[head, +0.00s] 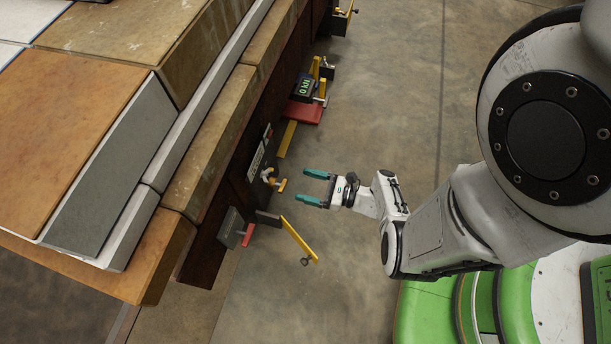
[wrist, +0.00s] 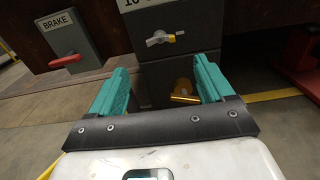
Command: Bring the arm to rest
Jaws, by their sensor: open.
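My gripper (head: 302,184) is open and empty, with teal fingers spread apart, a short way right of the bench side in the head view. In the wrist view my gripper (wrist: 162,70) has nothing between its fingers. Beyond it stands a dark grey box (wrist: 199,22) with a silver and yellow handle (wrist: 165,38) and a brass-coloured part (wrist: 184,97) lower down. My arm (head: 425,235) reaches out to the left from my body, bent at the elbow. No contact between gripper and fittings shows.
A box labelled BRAKE (wrist: 72,35) has a red handle (wrist: 66,62). A red bracket (head: 303,112) with a display (head: 304,88) sits farther up. Concrete floor (head: 400,90) is clear above my arm.

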